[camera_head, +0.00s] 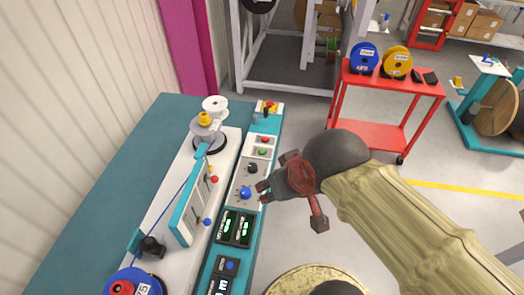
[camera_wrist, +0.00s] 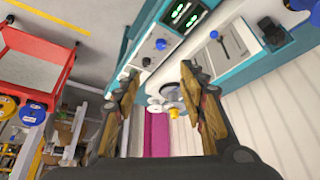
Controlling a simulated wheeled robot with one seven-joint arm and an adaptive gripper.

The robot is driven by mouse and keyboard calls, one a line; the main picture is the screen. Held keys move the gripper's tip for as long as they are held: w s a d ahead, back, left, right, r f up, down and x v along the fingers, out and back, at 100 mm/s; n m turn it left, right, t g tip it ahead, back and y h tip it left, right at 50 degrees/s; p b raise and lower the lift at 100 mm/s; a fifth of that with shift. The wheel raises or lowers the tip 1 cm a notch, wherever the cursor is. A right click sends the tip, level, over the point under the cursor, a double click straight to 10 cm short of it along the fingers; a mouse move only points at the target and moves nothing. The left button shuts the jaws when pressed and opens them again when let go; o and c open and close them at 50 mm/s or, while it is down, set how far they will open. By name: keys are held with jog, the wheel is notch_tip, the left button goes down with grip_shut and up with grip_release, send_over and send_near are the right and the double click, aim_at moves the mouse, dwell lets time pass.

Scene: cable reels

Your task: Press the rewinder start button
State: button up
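The rewinder's narrow control panel (camera_head: 250,180) runs along the right side of the teal bench in the head view. It carries a small green button (camera_head: 262,152), with a red button (camera_head: 264,139) just beyond it. No label is readable, but green looks like the start button. Below are a black knob (camera_head: 252,168) and a blue knob (camera_head: 245,192). My gripper (camera_head: 263,192) is beside the panel's right edge, near the blue knob and nearer me than the green button. In the wrist view its two fingers (camera_wrist: 160,78) stand apart, with nothing between them. The green button cannot be made out there.
Green-lit displays (camera_head: 236,227) sit nearer me on the panel. The rewinder (camera_head: 190,190), with levers and spools, stands to the left. A red cart (camera_head: 378,134) with a blue reel (camera_head: 363,58) and a yellow reel (camera_head: 396,63) stands at back right. Floor between is clear.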

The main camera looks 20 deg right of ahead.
jog(key=c, duration=1)
dwell(1.0)
